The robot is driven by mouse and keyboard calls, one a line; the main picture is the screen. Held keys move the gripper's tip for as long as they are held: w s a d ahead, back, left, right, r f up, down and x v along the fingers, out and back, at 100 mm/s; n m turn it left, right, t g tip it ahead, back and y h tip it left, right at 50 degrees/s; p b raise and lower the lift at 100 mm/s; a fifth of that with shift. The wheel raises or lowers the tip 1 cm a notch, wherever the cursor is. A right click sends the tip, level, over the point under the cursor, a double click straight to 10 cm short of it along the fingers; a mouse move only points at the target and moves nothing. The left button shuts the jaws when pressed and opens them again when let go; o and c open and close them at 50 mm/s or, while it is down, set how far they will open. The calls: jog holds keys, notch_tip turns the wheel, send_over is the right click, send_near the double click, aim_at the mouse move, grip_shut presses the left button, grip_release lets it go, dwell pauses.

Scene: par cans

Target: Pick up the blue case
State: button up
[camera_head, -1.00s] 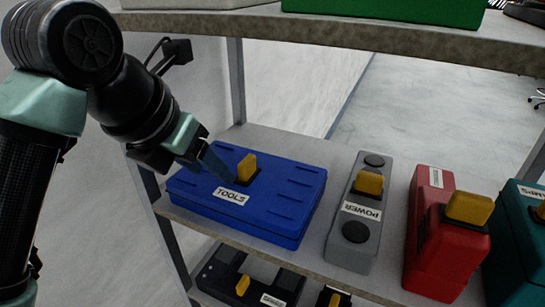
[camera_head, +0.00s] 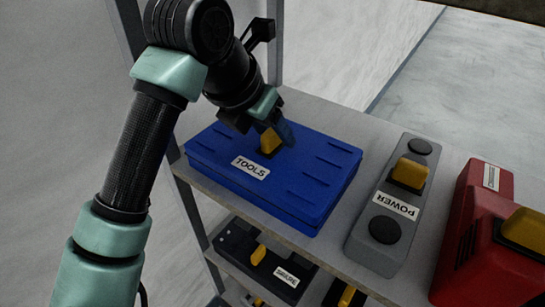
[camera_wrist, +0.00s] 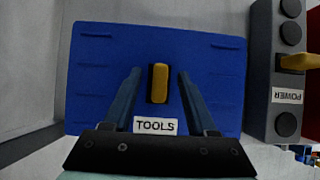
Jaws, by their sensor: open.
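The blue case (camera_head: 310,178) lies flat on the middle shelf, with a white TOOLS label and a yellow handle (camera_head: 268,141) on its top. It also fills most of the wrist view (camera_wrist: 215,85). My gripper (camera_head: 283,133) is over the case at the handle. In the wrist view the yellow handle (camera_wrist: 160,83) stands between the two fingers of my gripper (camera_wrist: 158,80), with a gap on each side. The fingers are open and hold nothing. How far the fingertips reach down beside the handle is hard to tell.
On the same shelf (camera_head: 335,240), a grey POWER case (camera_head: 398,208) stands right of the blue case, then a red case (camera_head: 475,240). Dark items with yellow handles, one labelled SPARE (camera_head: 262,262), lie on the shelf below. A shelf post (camera_head: 274,50) rises behind my gripper.

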jog(key=shift+d+f, duration=0.1)
jog(key=shift+f, duration=0.05)
grip_shut()
dwell(1.3)
jog(key=shift+w, duration=0.15)
